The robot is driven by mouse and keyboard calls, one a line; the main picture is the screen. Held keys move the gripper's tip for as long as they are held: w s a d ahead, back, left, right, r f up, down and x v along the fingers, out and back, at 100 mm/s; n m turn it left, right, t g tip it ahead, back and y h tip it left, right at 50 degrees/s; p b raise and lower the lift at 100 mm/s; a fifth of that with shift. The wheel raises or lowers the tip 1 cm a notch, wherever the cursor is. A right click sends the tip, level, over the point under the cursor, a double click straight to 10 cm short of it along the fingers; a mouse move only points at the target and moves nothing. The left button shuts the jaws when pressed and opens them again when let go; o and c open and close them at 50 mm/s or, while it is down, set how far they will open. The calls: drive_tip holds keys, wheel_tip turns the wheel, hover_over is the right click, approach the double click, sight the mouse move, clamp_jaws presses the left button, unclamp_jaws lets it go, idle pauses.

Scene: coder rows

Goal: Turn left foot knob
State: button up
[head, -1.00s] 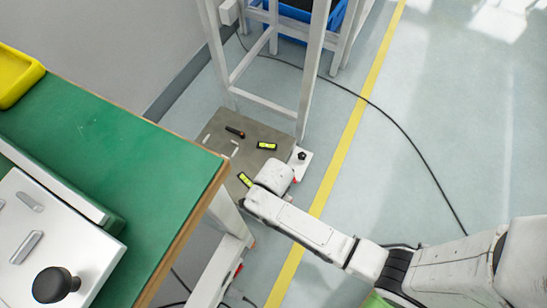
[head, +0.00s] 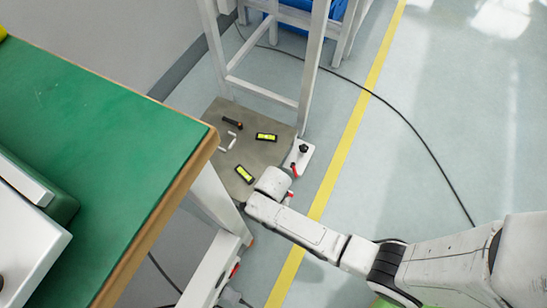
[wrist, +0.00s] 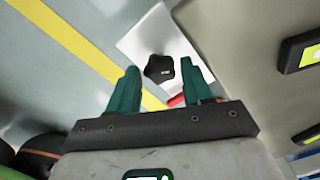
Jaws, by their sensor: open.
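A black lobed knob (head: 303,148) stands on a white foot plate (head: 308,158) at the right corner of a grey base plate (head: 225,150). In the wrist view the knob (wrist: 159,68) appears between the two green fingertips of my gripper (wrist: 159,72), on the white foot plate (wrist: 150,36). The fingers are open and hold nothing. How far the knob lies beyond the fingertips I cannot tell. A red part (head: 294,168) shows beside the knob, and it also shows near the right finger (wrist: 177,100). In the head view my wrist hides the fingers.
Two yellow-faced levels (head: 266,137) (head: 244,174) and a dark-handled tool (head: 232,123) lie on the base plate. A white frame (head: 308,70) rises behind it. A green-topped table (head: 100,140) stands left. A black cable (head: 415,140) crosses the open floor right.

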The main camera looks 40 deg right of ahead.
drive_tip(key=c, duration=0.8)
